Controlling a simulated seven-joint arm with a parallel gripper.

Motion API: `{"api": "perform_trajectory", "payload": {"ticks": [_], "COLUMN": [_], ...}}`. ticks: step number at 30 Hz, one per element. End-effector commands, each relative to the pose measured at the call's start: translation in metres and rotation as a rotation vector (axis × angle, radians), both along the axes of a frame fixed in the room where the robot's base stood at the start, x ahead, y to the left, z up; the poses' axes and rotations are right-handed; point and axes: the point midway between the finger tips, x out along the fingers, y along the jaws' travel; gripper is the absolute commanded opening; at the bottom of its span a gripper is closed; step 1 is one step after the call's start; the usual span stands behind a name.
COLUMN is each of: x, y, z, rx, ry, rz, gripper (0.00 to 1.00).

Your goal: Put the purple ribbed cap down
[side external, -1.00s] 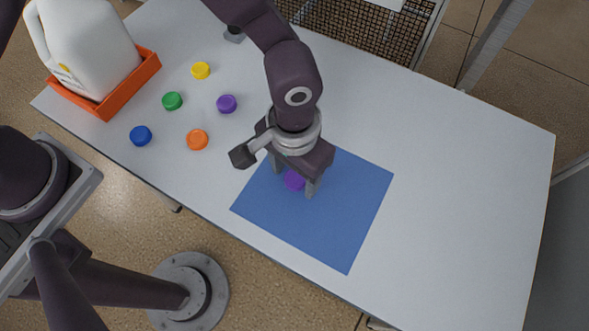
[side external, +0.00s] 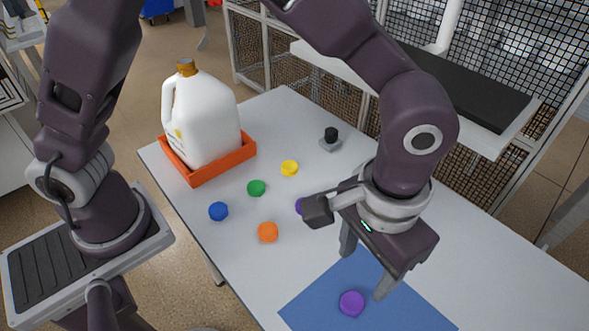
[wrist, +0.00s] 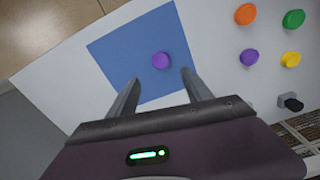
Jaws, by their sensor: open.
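A purple cap (side external: 351,303) lies on the blue mat (side external: 310,304), apart from the fingers. My gripper (side external: 364,273) is open and empty above it. In the wrist view the purple cap (wrist: 160,60) shows just beyond the fingertips of my open gripper (wrist: 160,78), on the mat (wrist: 115,45). A second purple cap (side external: 299,206) sits on the white table, partly hidden behind my wrist; it shows whole in the wrist view (wrist: 249,57). Ribs are too small to make out on either cap.
Orange (side external: 268,232), blue (side external: 218,211), green (side external: 256,188) and yellow (side external: 289,168) caps lie loose on the table. A white jug (side external: 205,120) stands in an orange tray (side external: 198,178). A small black-topped fixture (side external: 331,138) sits behind them.

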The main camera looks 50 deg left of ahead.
Motion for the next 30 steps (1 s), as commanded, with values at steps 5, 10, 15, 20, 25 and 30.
{"api": "perform_trajectory", "payload": {"ticks": [5,10,15,20,25,30], "x": [0.007,0.013,-0.037,-0.085,-0.101,-0.101], "y": [0.017,0.117,0.22,0.264,0.273,0.273], "z": [0.019,0.103,0.149,0.148,0.142,0.142], "rx": [-0.018,-0.083,-0.097,-0.062,-0.041,-0.041], "ry": [-0.022,-0.149,-0.328,-0.448,-0.485,-0.485], "rz": [0.013,0.074,0.136,0.171,0.177,0.176], "gripper": [0.58,0.58,0.58,0.58,0.58,0.58]}}
